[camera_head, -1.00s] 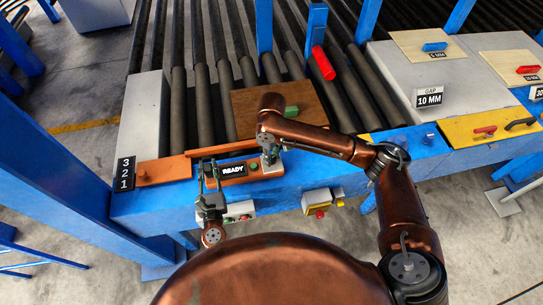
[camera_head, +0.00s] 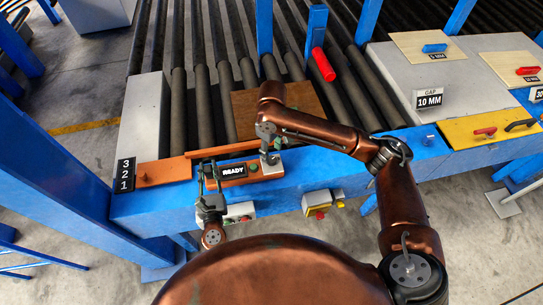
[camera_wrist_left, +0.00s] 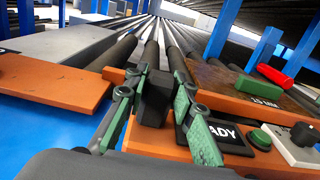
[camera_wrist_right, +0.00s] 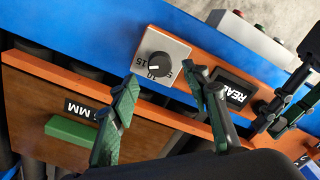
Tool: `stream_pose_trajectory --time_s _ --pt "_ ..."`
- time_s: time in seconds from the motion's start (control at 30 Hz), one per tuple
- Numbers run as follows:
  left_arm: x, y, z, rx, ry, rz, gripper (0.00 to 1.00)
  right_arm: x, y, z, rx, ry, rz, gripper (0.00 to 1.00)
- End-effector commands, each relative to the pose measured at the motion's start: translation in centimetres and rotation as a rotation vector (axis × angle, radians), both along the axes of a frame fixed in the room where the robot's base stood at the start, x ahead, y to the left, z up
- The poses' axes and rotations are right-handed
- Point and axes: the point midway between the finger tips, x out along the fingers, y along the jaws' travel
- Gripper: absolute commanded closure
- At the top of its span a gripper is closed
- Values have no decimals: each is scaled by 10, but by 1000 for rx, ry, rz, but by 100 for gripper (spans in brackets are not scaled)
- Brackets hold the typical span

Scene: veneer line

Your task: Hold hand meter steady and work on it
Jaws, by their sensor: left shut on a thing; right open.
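The hand meter is an orange bar (camera_head: 236,181) at the front edge of the blue line frame. It has a READY display (camera_head: 233,170), a green button (camera_wrist_left: 260,140) and a black dial (camera_wrist_right: 158,66) on a pale plate marked 5, 10 and 15. My left gripper (camera_head: 210,178) is shut on the meter's black grip block (camera_wrist_left: 155,100) at its left end. My right gripper (camera_wrist_right: 163,84) is open above the meter at its dial end, fingers apart and empty. In the head view, the right gripper partly hides the dial.
A brown board (camera_wrist_right: 50,100) with a green handle (camera_wrist_right: 82,131) lies on the rollers behind the meter. An orange block (camera_head: 164,171) sits left, beside a 3-2-1 sign (camera_head: 125,174).

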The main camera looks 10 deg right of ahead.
Motion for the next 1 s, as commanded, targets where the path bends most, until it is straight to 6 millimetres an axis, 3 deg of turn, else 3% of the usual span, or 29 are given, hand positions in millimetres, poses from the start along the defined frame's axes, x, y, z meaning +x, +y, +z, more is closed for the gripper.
stream_pose_trajectory --time_s 0.2,0.4,0.87,0.9,1.0 --pt "0 0 -4 1 6 0 100 0 0 45 1 -3 1 57" --pt "0 0 -4 1 6 0 100 0 0 67 -1 -1 0 57" --pt "0 1 -4 1 6 0 100 -1 0 71 -1 1 0 57" --pt "0 1 -4 1 6 0 74 -1 0 71 -1 1 0 57" --pt "0 0 -3 1 4 0 67 -1 0 71 -1 1 0 57"
